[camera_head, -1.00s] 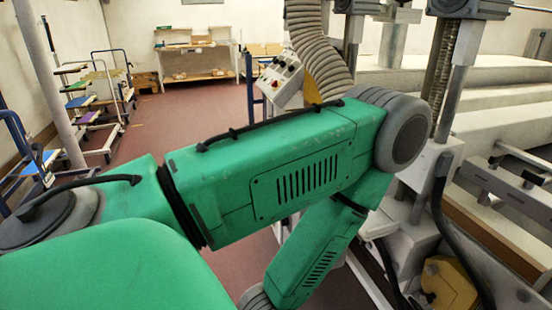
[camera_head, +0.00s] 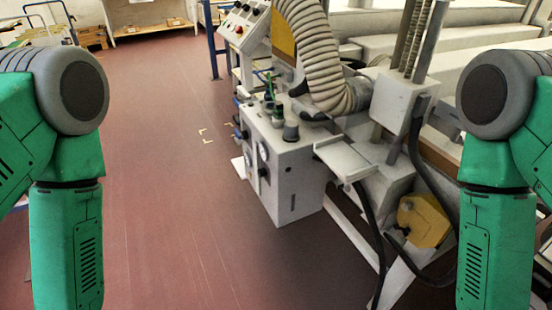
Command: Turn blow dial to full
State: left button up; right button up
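A sloped grey control panel (camera_head: 240,28) with several small knobs and a red button stands at the upper middle. Below and nearer is a pale box (camera_head: 296,180) with round dial faces (camera_head: 264,152) on its left side and dark fittings on top. I cannot read any label, so I cannot tell which control is the blow dial or how it is set. My two green arms hang at the left and right edges. Both grippers are out of the picture, below or beyond the frame.
A ribbed hose (camera_head: 312,55) curves down behind the box. The pale machine (camera_head: 440,55) fills the upper right, with a yellow part (camera_head: 424,220) and black cables low down. The red-brown floor (camera_head: 150,180) on the left is clear. A shelf (camera_head: 150,18) stands far back.

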aim_at(261, 172)
jog(key=i+j+z, duration=0.15)
jog(key=j+z, duration=0.4)
jog(key=j, duration=0.15)
jog(key=i+j+z, duration=0.15)
jog(key=j+z, duration=0.15)
